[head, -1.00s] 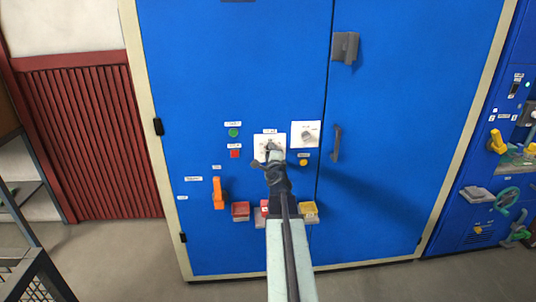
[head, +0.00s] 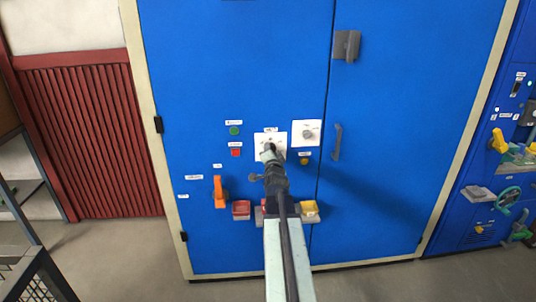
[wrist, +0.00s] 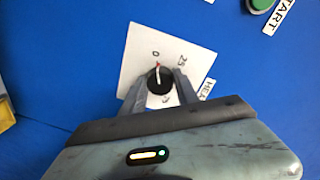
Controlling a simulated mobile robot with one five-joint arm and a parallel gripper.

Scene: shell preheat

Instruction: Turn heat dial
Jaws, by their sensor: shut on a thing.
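The heat dial (wrist: 159,82) is a round black knob with a red pointer mark on a white plate (wrist: 137,53). In the wrist view the mark points at or very near the 0, and a 25 is printed to its right. A partly covered label beginning "HEA" (wrist: 207,89) sits beside the plate. My gripper (wrist: 158,88) has one finger on each side of the knob and is shut on it. In the head view my gripper (head: 269,157) reaches up to the plate (head: 283,138) on the blue cabinet and hides much of the dial.
A second white plate with a grey knob (head: 308,134) is just to the right. A green button (head: 234,130), a red button (head: 236,152) and an orange handle (head: 219,192) are on the left. Small bins, such as a yellow one (head: 309,208), project below.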

